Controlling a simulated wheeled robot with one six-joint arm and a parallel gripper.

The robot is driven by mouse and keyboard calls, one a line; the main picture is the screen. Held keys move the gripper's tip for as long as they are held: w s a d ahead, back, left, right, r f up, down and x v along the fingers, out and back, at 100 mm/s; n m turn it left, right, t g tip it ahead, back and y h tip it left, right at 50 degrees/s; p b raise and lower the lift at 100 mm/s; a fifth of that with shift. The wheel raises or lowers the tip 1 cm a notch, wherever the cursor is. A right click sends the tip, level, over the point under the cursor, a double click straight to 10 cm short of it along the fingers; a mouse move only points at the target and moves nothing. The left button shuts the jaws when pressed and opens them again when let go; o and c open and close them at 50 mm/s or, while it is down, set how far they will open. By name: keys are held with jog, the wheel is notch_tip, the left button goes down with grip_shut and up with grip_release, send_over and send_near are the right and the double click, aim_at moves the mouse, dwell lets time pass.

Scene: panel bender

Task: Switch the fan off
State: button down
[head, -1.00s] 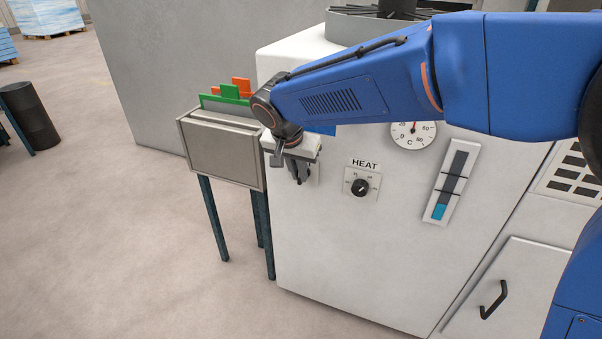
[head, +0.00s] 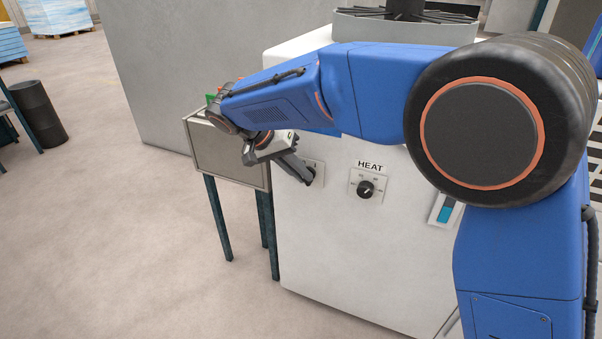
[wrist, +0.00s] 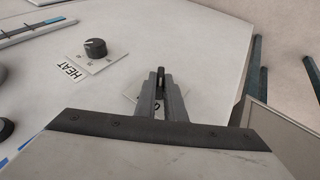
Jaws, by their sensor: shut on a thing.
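My gripper (head: 306,176) is at a small switch plate (head: 318,170) on the white machine's front panel, left of the HEAT knob. In the wrist view my gripper (wrist: 161,75) has its two fingers closed around a small dark knob or lever (wrist: 160,72) on that plate (wrist: 141,97). The fingers hide most of this control, so its setting cannot be read. The plate's label is covered; whether it names the fan cannot be told.
The HEAT knob (head: 366,189) sits close to the right of my gripper and shows in the wrist view too (wrist: 96,48). A slider gauge (head: 444,212) is farther right. A grey box on legs (head: 228,155) stands left of the machine.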

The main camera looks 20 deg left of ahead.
dwell(0.3)
jog(key=c, duration=1.8)
grip_release()
jog(key=shift+c, duration=0.2)
jog(key=v, duration=1.7)
jog(key=shift+a, duration=0.25)
jog(key=shift+s, duration=0.1)
